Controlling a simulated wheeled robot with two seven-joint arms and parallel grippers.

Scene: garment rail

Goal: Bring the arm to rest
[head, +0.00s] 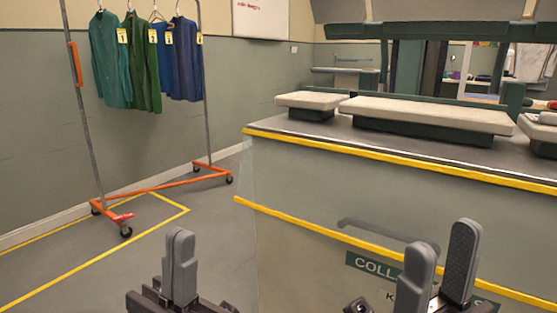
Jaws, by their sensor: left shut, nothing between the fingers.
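My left gripper (180,268) is low in the head view, left of centre. Its grey fingers are together with nothing between them. My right gripper (438,268) is low at the right. Its two grey fingers stand apart with a gap between them, and I see nothing held there. Both grippers are in front of the counter and away from the garment rail. The lower parts of both arms are cut off by the bottom edge of the picture.
A garment rail (88,130) on an orange wheeled base stands at the left, with several tagged shirts (110,60) hanging on it. A counter (300,190) with yellow edges and pale pads (425,113) fills the right. Yellow-marked floor (75,250) at the left is clear.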

